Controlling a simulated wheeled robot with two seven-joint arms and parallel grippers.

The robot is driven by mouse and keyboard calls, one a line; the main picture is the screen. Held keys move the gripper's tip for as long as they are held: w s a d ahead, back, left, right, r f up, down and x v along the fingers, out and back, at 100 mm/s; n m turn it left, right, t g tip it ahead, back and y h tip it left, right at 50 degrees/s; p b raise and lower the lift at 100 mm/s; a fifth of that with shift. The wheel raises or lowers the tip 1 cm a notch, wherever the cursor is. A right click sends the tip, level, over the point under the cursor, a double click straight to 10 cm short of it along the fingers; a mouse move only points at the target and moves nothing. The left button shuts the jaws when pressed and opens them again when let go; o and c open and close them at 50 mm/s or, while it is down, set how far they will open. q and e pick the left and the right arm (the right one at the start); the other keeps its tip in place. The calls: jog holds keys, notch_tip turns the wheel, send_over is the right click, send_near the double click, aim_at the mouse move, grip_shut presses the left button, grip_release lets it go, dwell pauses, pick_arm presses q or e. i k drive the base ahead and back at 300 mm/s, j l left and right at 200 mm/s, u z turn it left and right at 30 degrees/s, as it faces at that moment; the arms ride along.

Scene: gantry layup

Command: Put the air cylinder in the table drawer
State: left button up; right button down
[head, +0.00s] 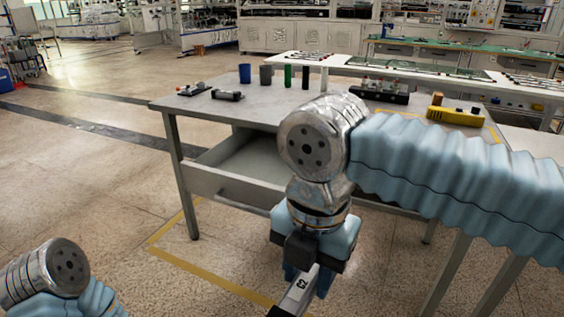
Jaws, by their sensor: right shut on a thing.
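My right gripper (307,279) points down in front of the table, its dark blue fingers partly hidden. It is shut on a grey bar-shaped body with dark marks, which I take for the air cylinder (299,290). The cylinder is tilted and its lower end runs to the bottom edge of the picture. The table drawer (232,186) is under the table's front left side. It looks pulled open, with a bare pale inside. The gripper is to the right of the drawer and nearer to me. My left gripper is out of the picture; only part of that arm shows at bottom left.
The grey table (330,105) carries a blue cup (245,73), a grey cup (266,75), green and black cylinders, small dark fittings (228,96), a dark rack (380,92) and a yellow tool (454,116). Its left leg (183,190) stands beside the drawer.

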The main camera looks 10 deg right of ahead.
aim_at(277, 177)
jog(key=i, duration=1.15)
